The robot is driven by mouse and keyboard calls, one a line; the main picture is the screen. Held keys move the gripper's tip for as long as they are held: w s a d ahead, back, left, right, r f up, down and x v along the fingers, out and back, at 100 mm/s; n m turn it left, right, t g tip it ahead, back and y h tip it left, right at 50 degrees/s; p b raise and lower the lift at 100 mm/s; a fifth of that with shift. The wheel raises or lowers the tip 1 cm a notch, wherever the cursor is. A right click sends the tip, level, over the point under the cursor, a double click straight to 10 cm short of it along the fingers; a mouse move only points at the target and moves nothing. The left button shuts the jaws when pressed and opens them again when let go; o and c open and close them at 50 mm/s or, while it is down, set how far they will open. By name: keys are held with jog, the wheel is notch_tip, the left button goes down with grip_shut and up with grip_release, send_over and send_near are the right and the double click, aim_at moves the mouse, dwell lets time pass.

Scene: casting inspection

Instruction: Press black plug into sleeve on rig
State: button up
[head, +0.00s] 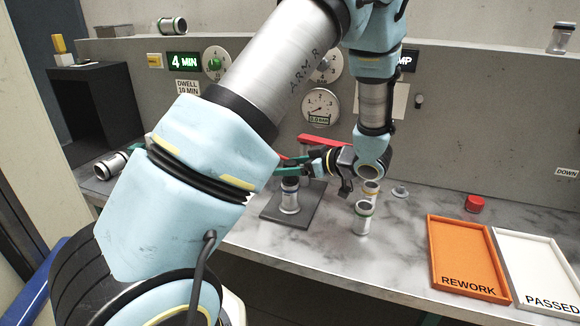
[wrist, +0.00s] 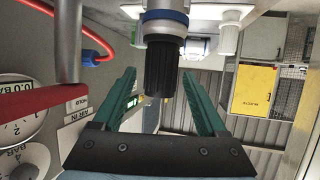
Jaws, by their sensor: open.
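A silver sleeve (head: 290,201) stands upright on the dark rig plate (head: 266,212). In the wrist view the sleeve (wrist: 166,27) has a blue ring, and the ribbed black plug (wrist: 160,73) shows at its end. I cannot tell how deep the plug sits. My gripper (head: 291,165) reaches in from the right at the sleeve's top. In the wrist view the green fingers of my gripper (wrist: 160,76) are spread on either side of the plug, with gaps between. The rig's red bar (head: 322,141) is behind the gripper.
A red cap (head: 475,204), the orange REWORK tray (head: 459,224) and white PASSED tray (head: 505,245) are farther right. A sleeve (head: 110,166) lies at left. Gauges (head: 320,106) line the back panel.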

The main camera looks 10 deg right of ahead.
jog(key=shift+d, duration=0.1)
jog(key=b+v, duration=0.2)
jog(key=v, duration=0.8)
jog(key=shift+s+d+b, duration=0.2)
jog(key=shift+s+b, duration=0.05)
jog(key=shift+b, duration=0.15)
jog(key=shift+r, duration=0.1)
